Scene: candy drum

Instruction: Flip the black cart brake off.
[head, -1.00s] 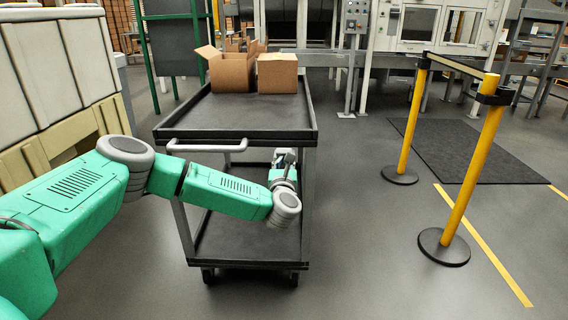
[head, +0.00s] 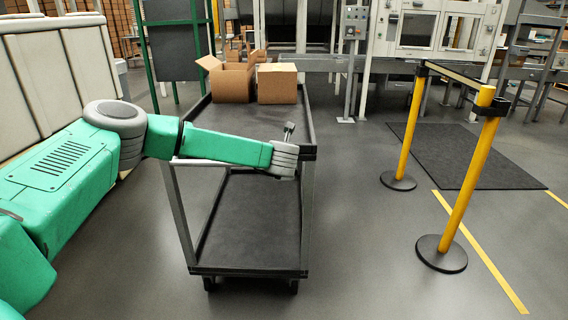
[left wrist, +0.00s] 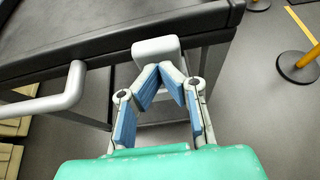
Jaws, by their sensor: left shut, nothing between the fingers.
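The black cart (head: 230,122) stands in front of me, with a light handle (head: 190,162) on its near edge. It fills the top of the left wrist view (left wrist: 110,40), where the handle (left wrist: 72,92) bends in at the left. A light grey block (left wrist: 157,48) sits at the cart's edge, right of the handle; I cannot tell for sure that it is the brake. My left gripper (left wrist: 161,68) is shut and empty, its blue-padded fingertips close to this block; contact is unclear. My right gripper is out of view.
Cardboard boxes (head: 278,83) stand on the cart's top tray. The lower shelf (head: 250,215) is empty. Yellow barrier posts (head: 467,185) stand to the right with a dark mat (head: 470,155) behind. The floor between cart and posts is clear.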

